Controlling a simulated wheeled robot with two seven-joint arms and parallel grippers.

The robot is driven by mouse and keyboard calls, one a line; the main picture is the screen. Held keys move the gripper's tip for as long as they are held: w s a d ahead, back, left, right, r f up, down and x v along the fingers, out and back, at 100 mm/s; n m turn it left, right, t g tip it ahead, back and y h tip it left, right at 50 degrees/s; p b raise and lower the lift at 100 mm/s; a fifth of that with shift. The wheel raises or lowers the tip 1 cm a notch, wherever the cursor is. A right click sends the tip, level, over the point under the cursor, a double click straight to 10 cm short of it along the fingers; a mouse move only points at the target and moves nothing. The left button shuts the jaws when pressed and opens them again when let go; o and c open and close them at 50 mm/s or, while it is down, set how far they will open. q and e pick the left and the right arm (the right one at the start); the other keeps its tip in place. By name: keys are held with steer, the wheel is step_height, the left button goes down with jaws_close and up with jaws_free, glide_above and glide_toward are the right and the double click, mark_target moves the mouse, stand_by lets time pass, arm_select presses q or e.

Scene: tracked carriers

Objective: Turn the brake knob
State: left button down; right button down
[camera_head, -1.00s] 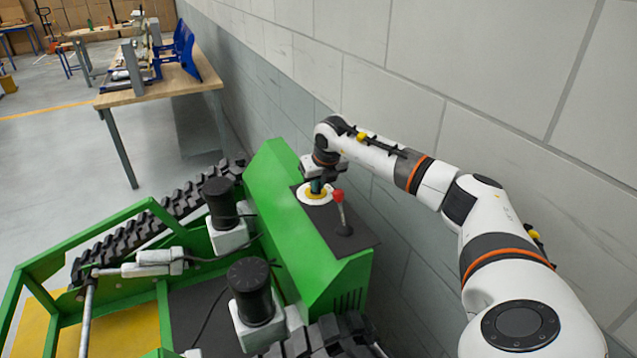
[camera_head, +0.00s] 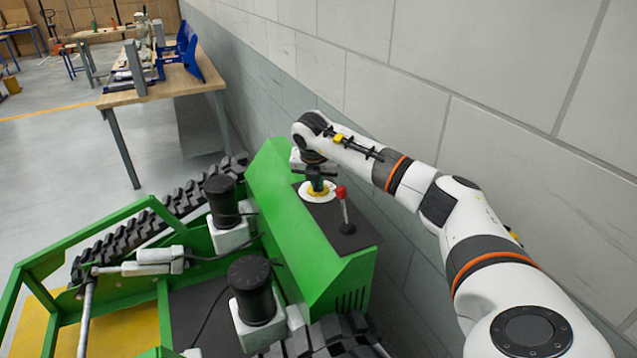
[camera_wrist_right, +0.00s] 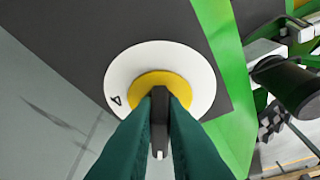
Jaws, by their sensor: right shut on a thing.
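The brake knob sits on the dark top panel of the green tracked carrier (camera_head: 270,200). It has a white dial disc (camera_head: 318,198) with a yellow ring and a black grip bar. In the right wrist view the black grip bar (camera_wrist_right: 159,110) stands between my dark green fingertips, over the yellow ring (camera_wrist_right: 145,82). A mark like a "4" shows on the white disc (camera_wrist_right: 200,70). My right gripper (camera_head: 318,184) reaches down onto the knob from above and is shut on its bar. My left gripper is not in view.
A lever with a red ball (camera_head: 341,192) stands close beside the knob on the same panel. A grey block wall (camera_head: 420,60) runs along the right, near my arm. A wooden workbench (camera_head: 150,90) stands behind the carrier.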

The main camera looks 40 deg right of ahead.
steer(key=shift+w+m, duration=0.1)
steer(key=shift+m, duration=0.5)
steer(key=shift+h, duration=0.3)
steer(key=c, duration=1.5)
jaws_free()
steer(key=shift+a+r+b, duration=0.25)
steer(key=shift+r+b, duration=0.15)
steer(key=shift+r, duration=0.15)
steer(key=shift+b+v, duration=1.35)
steer(key=shift+v, duration=4.15)
steer(key=shift+d, duration=0.1)
